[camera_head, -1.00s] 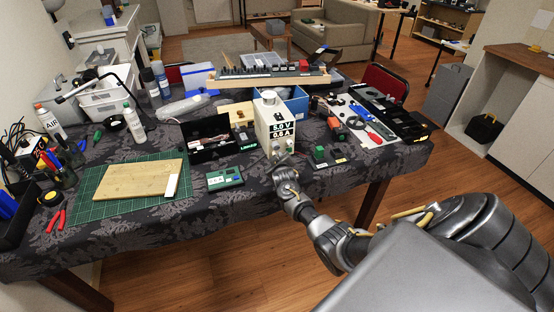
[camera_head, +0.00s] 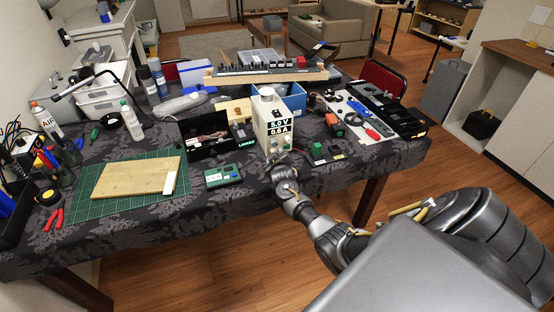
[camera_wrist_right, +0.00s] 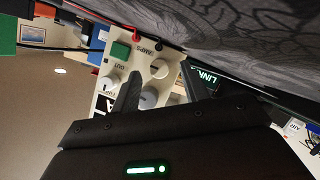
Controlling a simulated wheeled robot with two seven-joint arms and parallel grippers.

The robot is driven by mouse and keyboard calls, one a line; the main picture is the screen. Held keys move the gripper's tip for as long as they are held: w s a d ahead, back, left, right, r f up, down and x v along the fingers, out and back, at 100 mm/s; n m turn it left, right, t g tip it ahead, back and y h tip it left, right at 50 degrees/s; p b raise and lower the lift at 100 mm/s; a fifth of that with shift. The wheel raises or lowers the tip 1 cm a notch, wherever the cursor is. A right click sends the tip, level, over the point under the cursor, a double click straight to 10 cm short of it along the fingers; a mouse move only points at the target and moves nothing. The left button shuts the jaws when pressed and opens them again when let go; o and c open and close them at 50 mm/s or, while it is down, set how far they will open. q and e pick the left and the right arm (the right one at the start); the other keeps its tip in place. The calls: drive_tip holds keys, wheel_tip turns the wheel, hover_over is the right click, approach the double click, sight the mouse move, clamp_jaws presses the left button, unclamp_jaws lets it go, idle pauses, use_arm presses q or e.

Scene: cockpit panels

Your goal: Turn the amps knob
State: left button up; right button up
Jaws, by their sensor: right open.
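A white power supply (camera_head: 262,118) stands on the table, its front reading 5.0 V and 0.6 A. In the right wrist view its panel (camera_wrist_right: 133,63) is close, with AMPS lettering, a green block and several pale knobs. One large knob (camera_wrist_right: 150,97) lies beside a dark finger, partly hidden by my gripper; a smaller knob (camera_wrist_right: 160,67) is nearer the lettering. I cannot tell surely which is the amps knob, nor whether the finger touches one. My right gripper (camera_head: 279,167) is open, just in front of the panel's lower part. My left gripper is out of view.
A green meter (camera_head: 222,176) lies left of the supply, and an open black case (camera_head: 205,139) stands behind it. Small green and dark blocks (camera_head: 320,152) sit right of it. A cutting mat (camera_head: 95,203) with a wooden board covers the left front.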

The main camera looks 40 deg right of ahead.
drive_tip(key=v, duration=0.9)
drive_tip(key=shift+s+a+r, duration=0.1)
drive_tip(key=shift+s+a, duration=0.05)
drive_tip(key=shift+s, duration=0.15)
